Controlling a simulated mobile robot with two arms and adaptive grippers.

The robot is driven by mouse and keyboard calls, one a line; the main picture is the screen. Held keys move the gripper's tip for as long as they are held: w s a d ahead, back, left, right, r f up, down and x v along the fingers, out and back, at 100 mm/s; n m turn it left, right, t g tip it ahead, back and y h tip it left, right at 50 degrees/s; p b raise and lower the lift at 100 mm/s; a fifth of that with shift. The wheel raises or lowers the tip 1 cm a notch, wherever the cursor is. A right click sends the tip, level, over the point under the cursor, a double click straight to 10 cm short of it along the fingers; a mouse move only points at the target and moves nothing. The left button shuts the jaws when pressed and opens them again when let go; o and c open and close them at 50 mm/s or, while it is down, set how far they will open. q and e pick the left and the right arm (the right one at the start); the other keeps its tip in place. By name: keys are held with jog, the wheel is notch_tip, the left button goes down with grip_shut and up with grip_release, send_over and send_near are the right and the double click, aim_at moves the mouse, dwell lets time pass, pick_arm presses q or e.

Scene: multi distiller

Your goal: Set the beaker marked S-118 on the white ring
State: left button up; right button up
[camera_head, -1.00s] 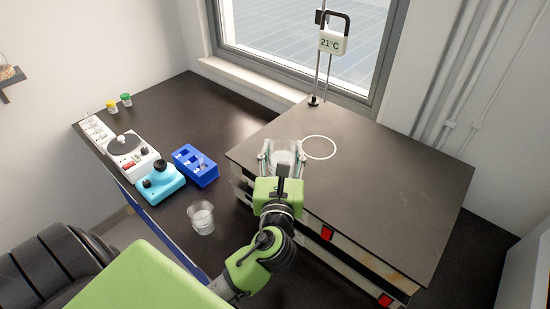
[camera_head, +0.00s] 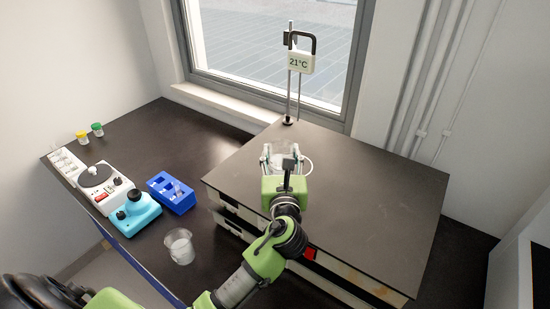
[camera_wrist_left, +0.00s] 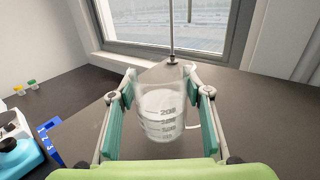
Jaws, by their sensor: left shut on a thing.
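My left gripper (camera_head: 281,154) is shut on a clear glass beaker (camera_wrist_left: 162,108) with white contents or markings. The beaker is upright between the fingers, with graduation marks facing the wrist camera; no S-118 label is readable. It is over the dark raised top, and I cannot tell whether it touches it. The white ring (camera_head: 307,168) on that top is partly hidden behind the gripper and beaker; a bit of it shows right of the beaker in the left wrist view (camera_wrist_left: 194,126). A second beaker (camera_head: 180,247) stands on the lower bench. My right gripper is not in view.
A stand with a 21°C display (camera_head: 300,62) rises at the back of the raised top (camera_head: 370,215). A blue rack (camera_head: 171,193), a turquoise device (camera_head: 136,212) and a white device (camera_head: 98,180) stand on the lower bench. The raised top's right side is clear.

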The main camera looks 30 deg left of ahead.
aim_at(292, 144)
pick_arm(q)
jog(key=w, duration=0.5)
jog(key=shift+d, duration=0.35)
jog(key=shift+w+d, duration=0.15)
jog(key=shift+w, duration=1.15)
jog(key=shift+f+b, duration=0.55)
jog(key=shift+f, duration=0.6)
jog(key=o, duration=1.4)
jog(key=shift+c, duration=0.2)
